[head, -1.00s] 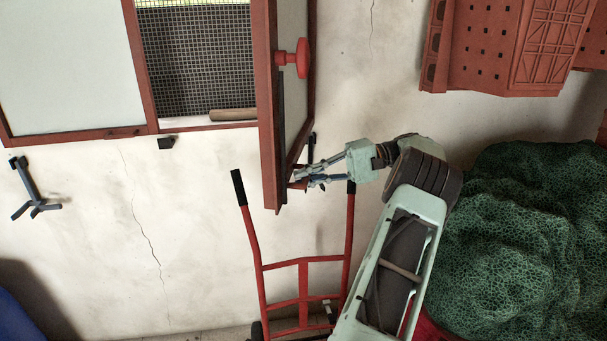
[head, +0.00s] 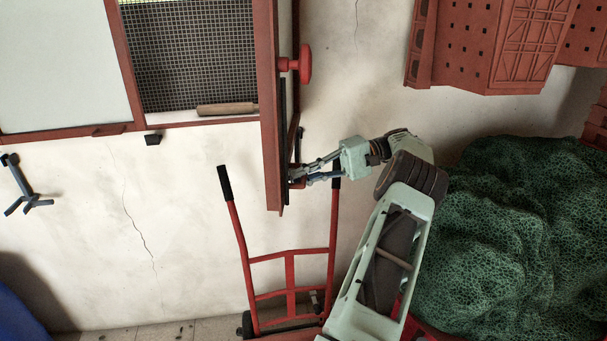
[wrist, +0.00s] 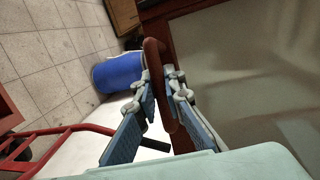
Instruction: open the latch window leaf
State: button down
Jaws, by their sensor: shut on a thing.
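The window leaf (head: 268,120) has a red-brown frame and stands swung out from the wall, almost edge-on in the head view. A red knob (head: 305,64) sticks out from its right face. My gripper (head: 293,180) is at the leaf's lower end, on the right face. In the wrist view, my gripper (wrist: 162,88) is shut on a dark red handle (wrist: 153,55), with a finger on each side of it. The leaf's pale pane (wrist: 250,75) fills the right of that view. The handle is mostly hidden in the head view.
The window opening shows wire mesh (head: 187,55) and a wooden roller-like piece (head: 227,109) on the sill. A red hand truck (head: 290,255) stands below the leaf. A green net heap (head: 500,240) and red crates (head: 490,45) are at right. A blue drum (wrist: 118,72) stands beyond the fingers.

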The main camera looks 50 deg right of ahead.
jog(key=shift+d+r, duration=0.1)
jog(key=shift+r, duration=0.1)
jog(key=c, duration=2)
grip_release()
jog(key=shift+f, duration=0.15)
